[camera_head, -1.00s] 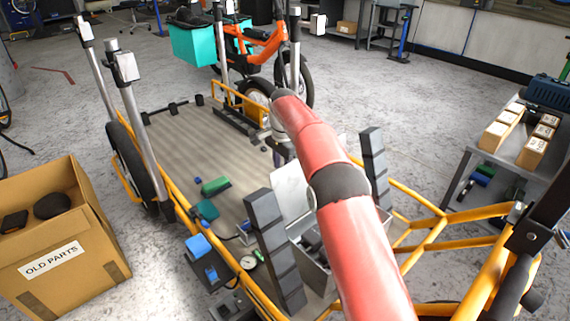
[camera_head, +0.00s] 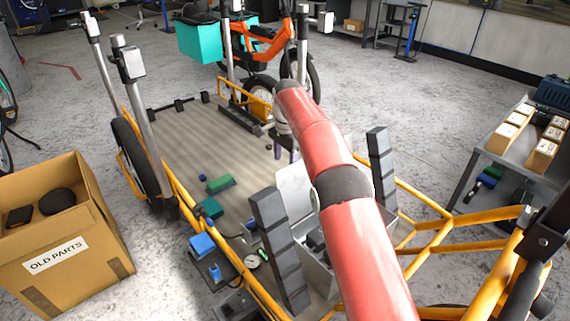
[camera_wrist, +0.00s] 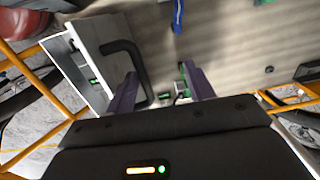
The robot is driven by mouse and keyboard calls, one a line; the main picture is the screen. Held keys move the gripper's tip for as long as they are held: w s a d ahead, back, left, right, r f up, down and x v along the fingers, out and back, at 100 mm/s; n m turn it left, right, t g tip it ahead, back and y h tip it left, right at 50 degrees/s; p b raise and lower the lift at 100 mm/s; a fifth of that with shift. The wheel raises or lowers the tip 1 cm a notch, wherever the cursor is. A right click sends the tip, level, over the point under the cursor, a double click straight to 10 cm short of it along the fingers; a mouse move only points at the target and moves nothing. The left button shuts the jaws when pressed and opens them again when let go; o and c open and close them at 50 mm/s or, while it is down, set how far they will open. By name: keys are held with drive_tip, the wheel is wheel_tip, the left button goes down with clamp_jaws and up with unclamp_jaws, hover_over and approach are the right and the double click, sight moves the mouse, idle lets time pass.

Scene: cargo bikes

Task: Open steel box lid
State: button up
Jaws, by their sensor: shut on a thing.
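The steel box (camera_head: 318,272) is a grey open-topped container on the bike's cargo bed, with dark contents. Its pale lid (camera_head: 290,190) stands raised at the far side, partly hidden by my red arm. In the wrist view, the pale lid panel (camera_wrist: 101,38) is at upper left and bears a black U-shaped handle (camera_wrist: 143,72). My gripper (camera_wrist: 160,88) is at this handle, its purple fingers appearing apart on screen with the handle by the left one. The exact contact is hard to see. In the head view, my arm mostly hides the gripper.
Grey block posts (camera_head: 275,245) and (camera_head: 380,165) flank the box. Yellow frame tubes (camera_head: 440,228) run around it. An "OLD PARTS" carton (camera_head: 95,270) stands at left. A grey shelf (camera_head: 490,150) with small boxes is at right. Small green and blue items lie on the bed (camera_head: 190,140).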

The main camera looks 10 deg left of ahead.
drive_tip(key=r, duration=0.4)
drive_tip(key=shift+a+r, duration=0.1)
drive_tip(key=shift+a, duration=0.2)
drive_tip(key=shift+c, duration=0.3)
drive_tip(key=shift+d+r, duration=0.35)
drive_tip(key=shift+r, duration=0.2)
drive_tip(key=shift+d+r, duration=0.1)
